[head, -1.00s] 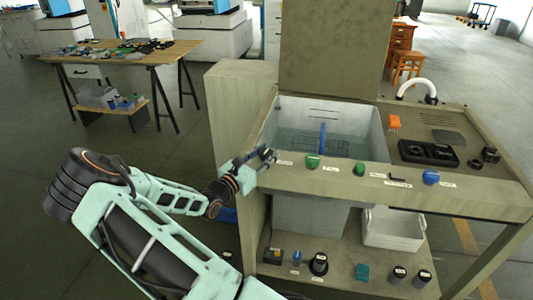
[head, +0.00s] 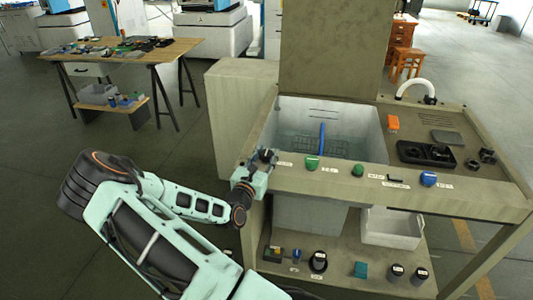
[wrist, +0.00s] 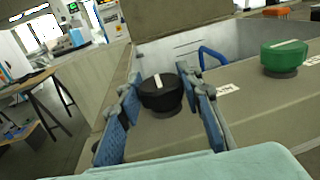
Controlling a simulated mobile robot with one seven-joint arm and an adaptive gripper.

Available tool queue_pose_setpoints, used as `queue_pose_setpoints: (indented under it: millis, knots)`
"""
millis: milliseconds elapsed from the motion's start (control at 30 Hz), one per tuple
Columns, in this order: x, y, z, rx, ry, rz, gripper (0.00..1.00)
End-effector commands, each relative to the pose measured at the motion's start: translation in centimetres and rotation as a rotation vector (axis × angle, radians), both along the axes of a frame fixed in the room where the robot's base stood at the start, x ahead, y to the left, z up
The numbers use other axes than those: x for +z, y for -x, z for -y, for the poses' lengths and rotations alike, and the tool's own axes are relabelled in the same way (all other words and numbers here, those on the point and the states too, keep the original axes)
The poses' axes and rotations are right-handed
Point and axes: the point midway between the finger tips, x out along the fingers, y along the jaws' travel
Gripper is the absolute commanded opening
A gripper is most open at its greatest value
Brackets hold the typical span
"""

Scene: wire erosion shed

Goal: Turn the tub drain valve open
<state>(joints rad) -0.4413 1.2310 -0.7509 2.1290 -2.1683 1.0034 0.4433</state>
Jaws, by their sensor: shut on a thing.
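A black round knob (wrist: 161,95) with a white line on top sits at the left end of the machine's front rail. In the wrist view it stands between the two blue-padded fingers of my gripper (wrist: 160,84). My gripper is shut on this knob; it also shows in the head view (head: 262,160). The white line runs roughly away from me, slightly tilted. The knob's label is not readable. The grey tub (head: 355,135) behind the rail holds a wire basket and a blue upright handle (head: 321,138). Little or no water shows in it.
Two green knobs (head: 312,163) (head: 358,170) and a blue knob (head: 428,179) sit further right on the rail. A lower shelf carries more knobs and a white bin (head: 392,228). A tall panel (head: 335,45) rises behind the tub. Open floor lies left.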

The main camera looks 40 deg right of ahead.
Motion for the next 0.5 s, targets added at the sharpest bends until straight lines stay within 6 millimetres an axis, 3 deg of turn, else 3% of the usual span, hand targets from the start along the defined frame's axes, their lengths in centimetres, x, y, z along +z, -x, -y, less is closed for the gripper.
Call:
queue_pose_setpoints:
  millis: [133,167,300,500]
  knots:
    - [0.05,0.01,0.02,-0.001,0.001,0.003,0.09]
    - [0.04,0.01,0.02,-0.002,0.001,0.003,0.35]
    - [0.01,0.01,0.01,-0.002,0.0,0.002,0.51]
    - [-0.02,0.01,-0.02,-0.002,-0.001,0.001,0.52]
